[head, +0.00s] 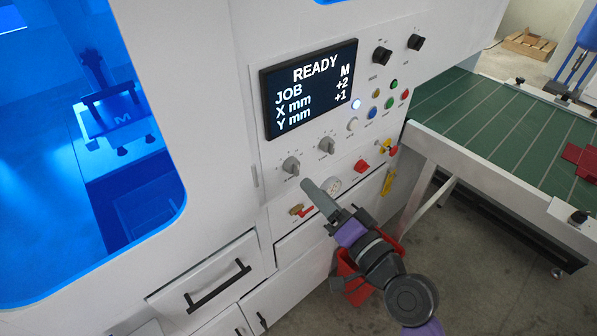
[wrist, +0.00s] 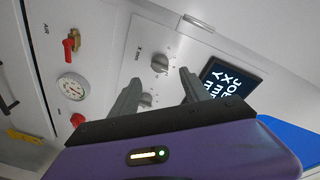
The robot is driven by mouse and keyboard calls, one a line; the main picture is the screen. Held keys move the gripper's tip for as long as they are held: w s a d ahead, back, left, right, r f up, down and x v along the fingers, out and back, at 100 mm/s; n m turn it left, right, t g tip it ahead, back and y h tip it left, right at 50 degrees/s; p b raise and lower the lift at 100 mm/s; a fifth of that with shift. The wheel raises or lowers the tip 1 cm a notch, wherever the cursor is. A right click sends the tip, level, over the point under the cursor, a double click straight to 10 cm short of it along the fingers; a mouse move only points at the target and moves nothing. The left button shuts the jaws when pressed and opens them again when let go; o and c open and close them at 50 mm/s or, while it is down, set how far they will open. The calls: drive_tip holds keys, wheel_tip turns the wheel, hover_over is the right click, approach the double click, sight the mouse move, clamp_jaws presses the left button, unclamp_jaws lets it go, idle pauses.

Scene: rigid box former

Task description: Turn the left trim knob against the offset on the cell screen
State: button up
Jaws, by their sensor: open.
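The cell screen (head: 310,85) reads READY, JOB M, X mm +2, Y mm +1; part of it shows in the wrist view (wrist: 233,79). The left trim knob (head: 291,165) is grey, on the white panel below the screen. In the wrist view this knob (wrist: 160,63) lies beyond and between my fingertips, apart from them, with an "X mm" label beside it.
A pressure gauge (head: 332,184) and a red-handled air valve (head: 301,210) sit below the knobs, close to my gripper. Several coloured buttons and two black knobs are to the right. A drawer (head: 205,275) is lower left, a green conveyor (head: 510,130) right.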

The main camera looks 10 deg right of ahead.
sight(297, 171)
drive_tip(key=p+x, duration=0.2)
drive_tip(key=x, duration=0.5)
drive_tip(key=shift+w+a, duration=0.2)
drive_tip(key=shift+w, duration=0.1)
clamp_jaws()
